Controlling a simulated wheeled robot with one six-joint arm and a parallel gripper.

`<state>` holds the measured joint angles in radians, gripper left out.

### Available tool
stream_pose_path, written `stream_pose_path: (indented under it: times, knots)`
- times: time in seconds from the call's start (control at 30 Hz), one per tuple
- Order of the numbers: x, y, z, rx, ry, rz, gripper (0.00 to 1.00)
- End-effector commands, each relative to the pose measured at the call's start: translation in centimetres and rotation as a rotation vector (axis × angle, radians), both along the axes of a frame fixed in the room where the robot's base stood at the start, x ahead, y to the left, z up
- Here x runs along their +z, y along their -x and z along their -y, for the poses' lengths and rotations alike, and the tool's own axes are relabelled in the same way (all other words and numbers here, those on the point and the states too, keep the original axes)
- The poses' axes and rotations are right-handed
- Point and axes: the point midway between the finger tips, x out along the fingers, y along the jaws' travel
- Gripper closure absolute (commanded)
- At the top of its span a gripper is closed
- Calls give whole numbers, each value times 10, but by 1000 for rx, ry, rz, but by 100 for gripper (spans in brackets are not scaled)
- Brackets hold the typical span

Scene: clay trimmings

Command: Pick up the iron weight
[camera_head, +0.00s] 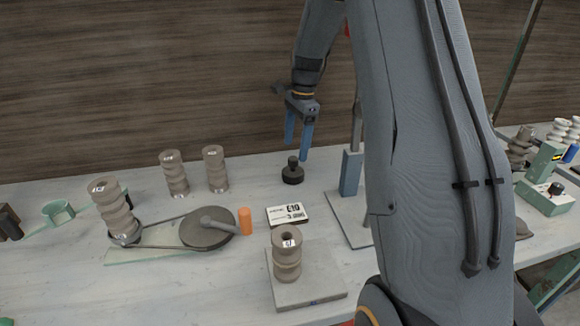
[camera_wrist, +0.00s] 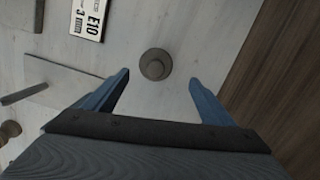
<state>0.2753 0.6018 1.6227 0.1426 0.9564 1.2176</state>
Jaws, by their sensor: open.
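The iron weight (camera_head: 293,173) is a small dark round weight with a narrow knob on top. It stands upright on the pale bench, behind the white label card. In the wrist view the weight (camera_wrist: 156,65) shows from above, just beyond the fingertips and about midway between them. My gripper (camera_head: 298,145) has two blue fingers pointing down, above the weight and apart from it. In the wrist view my gripper (camera_wrist: 158,80) is open and empty.
A label card (camera_head: 288,214) lies in front of the weight. A blue post (camera_head: 350,172) on a plate stands to its right. Ribbed clay pieces (camera_head: 215,168) stand to the left, and one (camera_head: 287,255) stands on a slab in front. A wooden wall (camera_head: 150,80) rises behind.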

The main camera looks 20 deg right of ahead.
Motion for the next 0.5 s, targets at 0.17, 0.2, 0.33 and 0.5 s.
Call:
stream_pose_path:
  times: [0.17,0.2,0.33,0.5]
  knots:
    - [-18,2,-6,4,0,-2,23]
    - [-21,2,-6,5,0,0,23]
    - [-37,8,-10,5,-1,-4,23]
    - [-60,9,-12,3,0,0,23]
